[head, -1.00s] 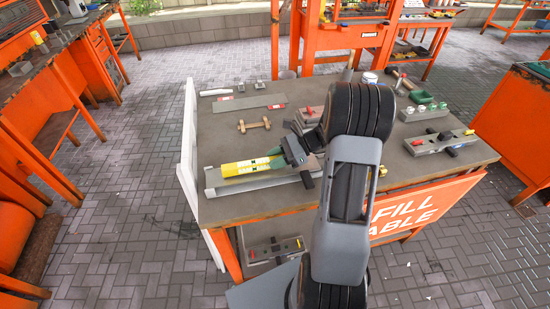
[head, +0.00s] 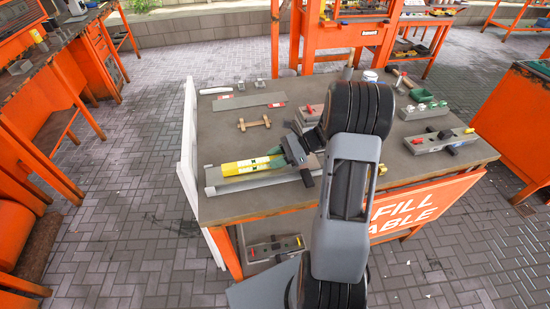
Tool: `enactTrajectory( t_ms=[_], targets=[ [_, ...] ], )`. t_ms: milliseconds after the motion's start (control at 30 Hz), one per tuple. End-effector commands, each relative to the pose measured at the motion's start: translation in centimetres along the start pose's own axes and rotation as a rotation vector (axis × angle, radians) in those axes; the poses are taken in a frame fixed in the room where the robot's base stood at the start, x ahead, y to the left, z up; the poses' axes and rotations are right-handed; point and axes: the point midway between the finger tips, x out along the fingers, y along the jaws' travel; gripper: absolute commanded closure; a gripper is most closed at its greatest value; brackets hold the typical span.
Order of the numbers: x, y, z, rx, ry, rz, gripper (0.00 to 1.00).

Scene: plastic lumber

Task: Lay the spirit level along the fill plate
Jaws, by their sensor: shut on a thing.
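The yellow spirit level (head: 244,168) lies lengthwise left to right above a long grey plate (head: 222,187) with raised ends, near the front left of the table. I take this plate to be the fill plate. My gripper (head: 283,157) is at the level's right end and shut on it. A green part shows beside the level close to the jaws, and the fingertips are partly hidden. I cannot tell whether the level touches the plate or hangs just above it. My arm hides part of the table to the right.
The grey table (head: 225,131) also holds a flat strip with red ends (head: 249,102), a small wooden piece (head: 254,123) and a grey block with red and black parts (head: 440,140). A white panel (head: 188,130) stands along the left edge. The table's middle left is fairly clear.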

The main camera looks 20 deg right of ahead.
Motion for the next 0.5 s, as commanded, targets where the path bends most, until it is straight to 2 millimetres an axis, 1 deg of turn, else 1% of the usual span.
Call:
enactTrajectory(
  t_ms=[500],
  targets=[
    [0.19,0.00,-0.46,0.001,0.000,0.000,0.98]
  ],
)
